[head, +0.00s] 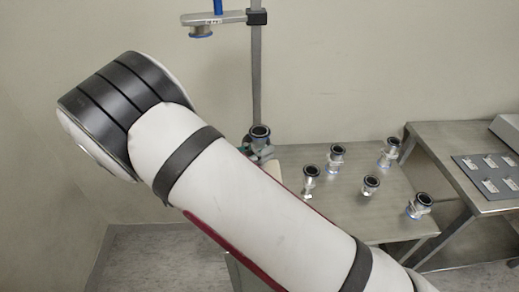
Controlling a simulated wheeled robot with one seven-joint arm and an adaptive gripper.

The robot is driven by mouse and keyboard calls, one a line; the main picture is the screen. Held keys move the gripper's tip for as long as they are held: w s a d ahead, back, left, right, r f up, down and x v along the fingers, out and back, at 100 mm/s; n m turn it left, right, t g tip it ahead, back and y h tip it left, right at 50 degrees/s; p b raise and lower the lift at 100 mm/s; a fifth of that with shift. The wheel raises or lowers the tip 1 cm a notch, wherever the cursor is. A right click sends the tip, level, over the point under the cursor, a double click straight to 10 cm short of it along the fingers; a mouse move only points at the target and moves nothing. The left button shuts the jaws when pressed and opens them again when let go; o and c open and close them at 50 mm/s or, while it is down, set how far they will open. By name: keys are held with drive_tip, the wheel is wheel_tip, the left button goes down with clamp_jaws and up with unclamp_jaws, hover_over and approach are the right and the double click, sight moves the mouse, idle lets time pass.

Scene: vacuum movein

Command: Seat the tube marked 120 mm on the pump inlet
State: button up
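Several short silver tubes with black-ringed ends stand on the steel table (345,215) in the head view. They are a back middle tube (336,157), a back right tube (390,153), a left tube (310,181), a short middle tube (370,185) and a front right tube (419,206). Their length markings are too small to read. A dark-ringed fitting (260,136) stands at the foot of the post, partly hidden by my arm; I cannot tell whether it is the pump inlet. My gripper is not in view.
A grey vertical post (256,75) carries a side bracket (225,18) with a blue pipe and a downward flange (201,31). A second steel table (450,140) at right holds a grey panel with labels (488,175). My arm crosses the foreground, covering the table's left part.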

drive_tip(key=o, duration=0.4)
drive_tip(key=shift+o, duration=0.2)
drive_tip(key=v, duration=1.2)
